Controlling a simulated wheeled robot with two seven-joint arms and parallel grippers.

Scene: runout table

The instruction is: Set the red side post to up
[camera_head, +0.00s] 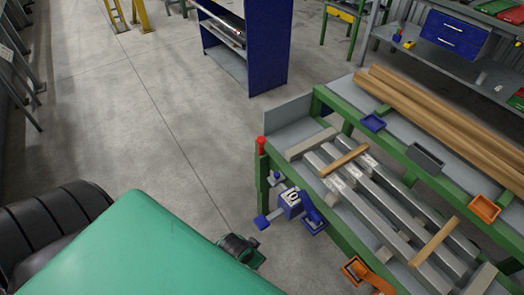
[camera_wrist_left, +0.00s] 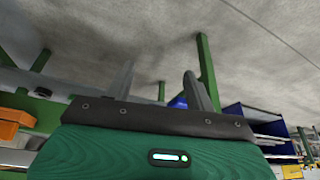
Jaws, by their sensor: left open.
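The red side post (camera_head: 261,144) shows in the head view as a short red top on an upright green post at the near left corner of the runout table. I cannot tell its exact setting. The green table frame (camera_head: 330,215) runs from there to the lower right. My left gripper (camera_wrist_left: 158,82) shows only in the left wrist view, with its two grey fingers apart and nothing seen between them. The red post is not visible in that view. My right gripper is in neither view.
A blue device with a white dial (camera_head: 291,197) hangs on the table's left side, with blue handles. Metal bars (camera_head: 365,190) and wooden beams (camera_head: 440,110) lie on the table. A blue shelf (camera_head: 262,45) stands behind.

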